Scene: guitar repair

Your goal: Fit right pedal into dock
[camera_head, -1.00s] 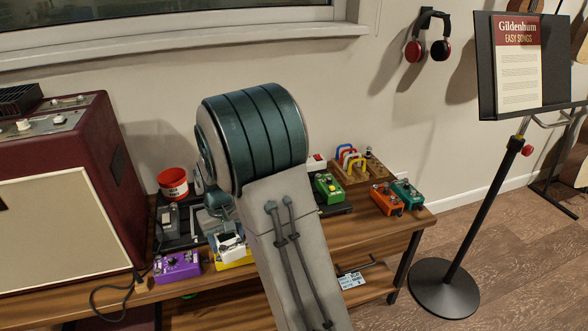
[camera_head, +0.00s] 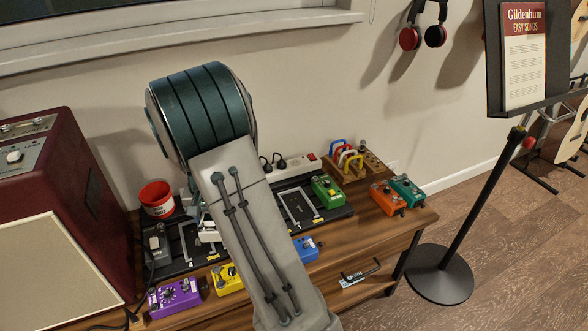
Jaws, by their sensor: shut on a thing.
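My gripper (camera_head: 204,226) is mostly hidden behind my own arm, above the left part of the black pedalboard (camera_head: 160,262). It is shut on a small white object (camera_head: 209,233), of which only a part shows; I cannot tell for sure that it is a pedal. White-outlined docks show on the board, one at left (camera_head: 189,240) and one at right (camera_head: 302,210). A green pedal (camera_head: 328,190) sits at the board's right end. A yellow pedal (camera_head: 227,279) and a blue pedal (camera_head: 306,249) stand in front of the board, partly covered by my arm.
A purple pedal (camera_head: 174,297) stands front left beside the maroon amplifier (camera_head: 75,190). A red cup (camera_head: 156,198) is behind the board. Orange (camera_head: 387,198) and teal (camera_head: 406,191) pedals and a wooden cable holder (camera_head: 358,166) are at right. A music stand (camera_head: 455,220) stands beyond the table.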

